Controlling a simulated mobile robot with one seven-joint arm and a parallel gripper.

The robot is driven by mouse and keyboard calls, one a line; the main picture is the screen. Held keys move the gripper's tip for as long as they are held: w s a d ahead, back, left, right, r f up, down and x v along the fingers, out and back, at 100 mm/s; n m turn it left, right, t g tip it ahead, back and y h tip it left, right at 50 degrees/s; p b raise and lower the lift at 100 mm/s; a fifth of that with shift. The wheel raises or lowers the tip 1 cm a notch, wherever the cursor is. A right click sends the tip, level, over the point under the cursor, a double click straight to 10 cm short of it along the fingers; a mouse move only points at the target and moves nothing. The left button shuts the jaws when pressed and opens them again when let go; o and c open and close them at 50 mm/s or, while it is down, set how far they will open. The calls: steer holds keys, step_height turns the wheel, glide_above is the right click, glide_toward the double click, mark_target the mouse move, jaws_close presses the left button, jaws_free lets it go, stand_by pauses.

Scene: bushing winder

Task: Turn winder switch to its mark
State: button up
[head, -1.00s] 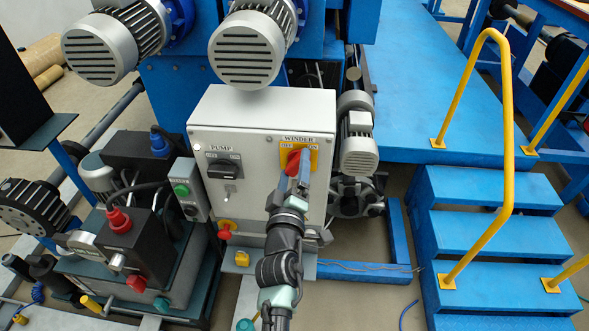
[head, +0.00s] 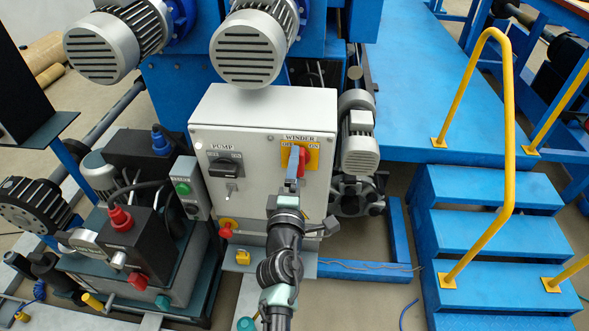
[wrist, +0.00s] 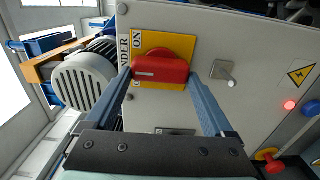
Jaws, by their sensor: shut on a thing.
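The red winder switch handle (wrist: 160,69) sits on a yellow plate (wrist: 178,46) on the grey control box. My gripper (wrist: 160,77) is shut on the handle, with one blue finger at each end of it. In the head view the red handle (head: 304,160) shows to the right of a blue finger and stands roughly upright, across the line of the OFF and ON words. The ON word shows at the plate's left in the wrist view. The OFF word and any mark are mostly hidden by the gripper and handle.
The black pump switch (head: 224,169) is left of the winder switch, with a small metal toggle (head: 232,189) below it. A grey motor (head: 358,140) stands close to the box's right side. A red knob (head: 226,230) is low on the box. Blue steps (head: 480,235) are at right.

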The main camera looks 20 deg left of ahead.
steer(key=shift+f, duration=0.1)
steer(key=o, duration=1.1)
steer(key=p+v, duration=0.1)
steer(key=v, duration=1.2)
steer(key=shift+p, duration=0.4)
